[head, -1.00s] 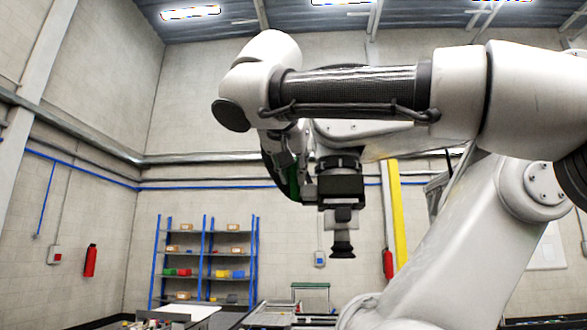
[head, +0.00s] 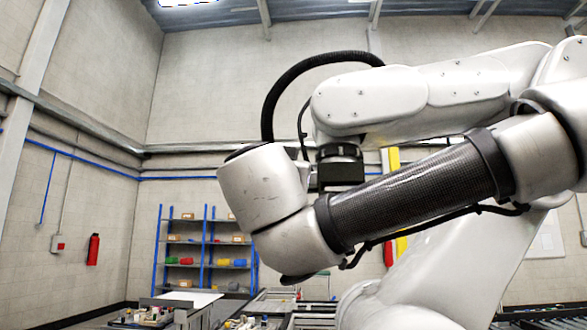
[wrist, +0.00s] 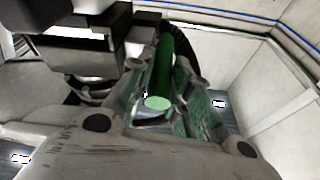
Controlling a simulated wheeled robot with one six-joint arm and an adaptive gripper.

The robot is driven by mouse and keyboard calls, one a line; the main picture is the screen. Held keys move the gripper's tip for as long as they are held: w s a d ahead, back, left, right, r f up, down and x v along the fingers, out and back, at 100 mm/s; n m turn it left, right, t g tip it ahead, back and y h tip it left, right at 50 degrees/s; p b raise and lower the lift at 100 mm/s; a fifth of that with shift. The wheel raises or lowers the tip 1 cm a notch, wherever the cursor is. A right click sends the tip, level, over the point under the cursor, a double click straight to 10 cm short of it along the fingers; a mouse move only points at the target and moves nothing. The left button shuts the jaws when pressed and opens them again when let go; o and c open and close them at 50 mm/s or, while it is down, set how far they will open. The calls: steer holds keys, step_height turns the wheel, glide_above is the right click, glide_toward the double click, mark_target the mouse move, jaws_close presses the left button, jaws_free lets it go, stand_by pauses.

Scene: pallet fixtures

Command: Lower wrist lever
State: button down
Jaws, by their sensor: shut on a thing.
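A green rod-like grip (wrist: 166,60) with a round, pale green end shows in the wrist view; I take it to be the lever's handle. My gripper (wrist: 163,100) has its two green-padded fingers on either side of it and is shut on it. The rod stretches away between the fingers, and its far end is out of sight. In the head view my gripper and the lever are hidden behind my own wrist and arm.
Another white robot arm (head: 375,100) with a black hose (head: 285,80) and a black tool mount (head: 340,172) stands close behind my arm. Blue-framed shelves (head: 205,245) and a fire extinguisher (head: 93,250) are far back. Cluttered benches (head: 150,315) lie low at left.

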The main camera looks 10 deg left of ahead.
steer(key=shift+f+t, duration=0.2)
steer(key=shift+t, duration=0.1)
stand_by(0.4)
steer(key=c, duration=1.3)
jaws_free()
steer(key=v, duration=1.2)
